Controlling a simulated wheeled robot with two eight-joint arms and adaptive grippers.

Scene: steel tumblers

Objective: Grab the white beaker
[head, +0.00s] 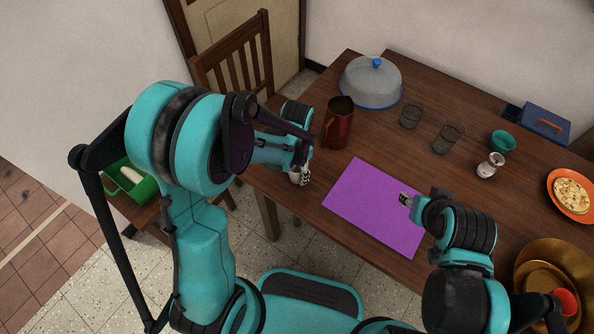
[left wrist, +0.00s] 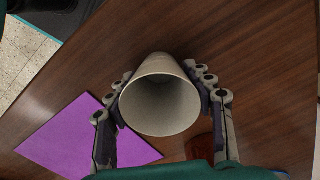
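The white beaker (left wrist: 160,104) shows in the left wrist view, its open mouth facing the camera. My left gripper (left wrist: 158,75) has one finger along each side of it, and both fingers appear to press on its wall. In the head view my left gripper (head: 300,176) is low by the table's near left edge, and its own arm largely hides the beaker there. I cannot tell whether the beaker rests on the table or is lifted. My right gripper (head: 406,200) is above the purple mat (head: 366,198), too small to judge its fingers.
A red jug (head: 339,124) stands close behind my left gripper. A domed cover (head: 371,82), two glasses (head: 410,117) (head: 448,138), a teal cup (head: 502,141) and a small patterned white cup (head: 490,166) stand farther back. An orange plate (head: 556,208) is at right. A chair (head: 234,69) is at left.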

